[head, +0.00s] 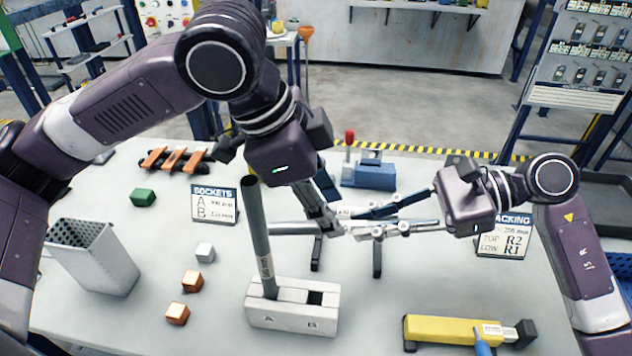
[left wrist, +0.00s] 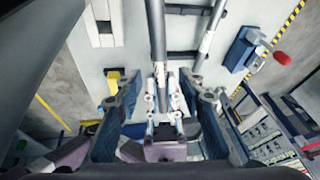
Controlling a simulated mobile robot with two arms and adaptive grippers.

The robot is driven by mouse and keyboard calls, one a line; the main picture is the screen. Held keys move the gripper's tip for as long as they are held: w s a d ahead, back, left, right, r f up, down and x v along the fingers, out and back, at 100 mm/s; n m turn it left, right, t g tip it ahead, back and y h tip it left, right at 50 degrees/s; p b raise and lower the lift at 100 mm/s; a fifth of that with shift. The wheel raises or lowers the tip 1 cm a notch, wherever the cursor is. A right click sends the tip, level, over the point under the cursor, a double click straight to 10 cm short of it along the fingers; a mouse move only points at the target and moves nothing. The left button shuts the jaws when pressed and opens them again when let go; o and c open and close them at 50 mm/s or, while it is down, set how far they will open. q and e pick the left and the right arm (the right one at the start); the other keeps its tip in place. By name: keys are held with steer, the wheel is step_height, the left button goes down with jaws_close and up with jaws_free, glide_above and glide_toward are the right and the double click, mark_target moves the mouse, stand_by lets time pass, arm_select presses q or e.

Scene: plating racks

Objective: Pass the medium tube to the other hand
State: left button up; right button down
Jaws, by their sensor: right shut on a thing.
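In the left wrist view, the tube (left wrist: 156,40) runs up from the right gripper's fingers (left wrist: 162,95). My left gripper (head: 328,220) points down beside the right fingertips. Its fingers stand wide apart in the left wrist view (left wrist: 158,105), with the tube and right fingers between them. The exact gap between left fingers and tube is hard to judge.
A longer grey tube (head: 259,235) stands slightly tilted in socket A of the white block (head: 290,318); socket B is empty. A labelled tube (left wrist: 209,38) lies on the dark rack (head: 377,260). A blue vise (head: 372,175) stands behind. A yellow tool (head: 440,330) lies front right.

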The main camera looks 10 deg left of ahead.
mark_target(349, 227)
arm_select(q)
steer(key=shift+x, duration=2.15)
jaws_close()
arm_select(e)
steer(key=c, duration=1.8)
jaws_free()
steer(key=shift+o, duration=0.2)
